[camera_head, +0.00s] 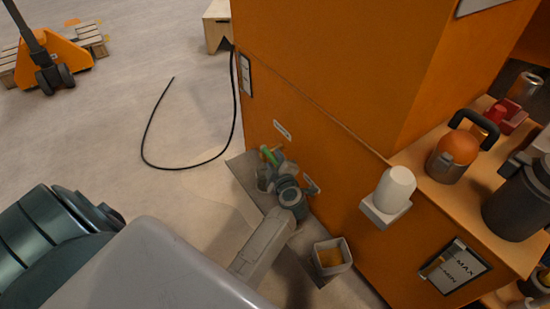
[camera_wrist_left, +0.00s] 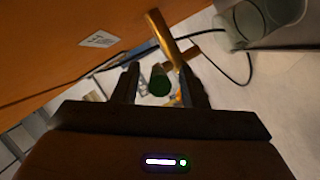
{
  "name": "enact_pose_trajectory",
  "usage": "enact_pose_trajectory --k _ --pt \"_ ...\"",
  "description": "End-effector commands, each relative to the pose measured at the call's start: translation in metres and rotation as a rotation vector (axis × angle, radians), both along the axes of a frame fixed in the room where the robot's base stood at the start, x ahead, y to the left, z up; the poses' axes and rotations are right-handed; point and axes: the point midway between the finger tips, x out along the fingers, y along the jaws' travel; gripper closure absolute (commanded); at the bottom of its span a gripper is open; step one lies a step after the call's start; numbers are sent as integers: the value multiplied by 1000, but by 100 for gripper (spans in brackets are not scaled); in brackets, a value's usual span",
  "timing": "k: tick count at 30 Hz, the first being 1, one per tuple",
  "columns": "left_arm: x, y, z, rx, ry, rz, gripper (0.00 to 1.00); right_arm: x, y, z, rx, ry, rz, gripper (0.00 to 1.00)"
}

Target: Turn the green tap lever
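The green tap lever (camera_head: 268,155) stands out from the lower side of the orange cabinet in the head view. In the left wrist view the lever's round green end (camera_wrist_left: 159,81) shows between my two dark fingers, with the brass tap pipe (camera_wrist_left: 165,39) just beyond it. My left gripper (camera_head: 271,172) is at the lever, its fingers apart on either side of the green end. Whether either finger touches the lever I cannot tell. In the head view my wrist partly covers the tap. My right gripper is not in view.
The orange cabinet (camera_head: 310,75) rises right beside the tap. A small square bin (camera_head: 331,258) stands below its side. A white bottle (camera_head: 394,188) sits on a bracket, near an orange-topped canister (camera_head: 455,150) on the shelf. A black cable (camera_head: 150,128) loops across the open floor.

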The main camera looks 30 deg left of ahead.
Motion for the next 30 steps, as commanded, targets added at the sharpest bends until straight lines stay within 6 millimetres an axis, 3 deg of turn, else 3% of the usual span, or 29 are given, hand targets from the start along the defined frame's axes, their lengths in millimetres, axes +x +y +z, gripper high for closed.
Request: enact_pose_trajectory --k 12,18,30 --pt "0 3 -1 0 0 -1 63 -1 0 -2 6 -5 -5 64" --pt "0 3 -1 0 0 -1 100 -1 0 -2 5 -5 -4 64" --pt "-6 11 2 2 2 -20 100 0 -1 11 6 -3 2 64"
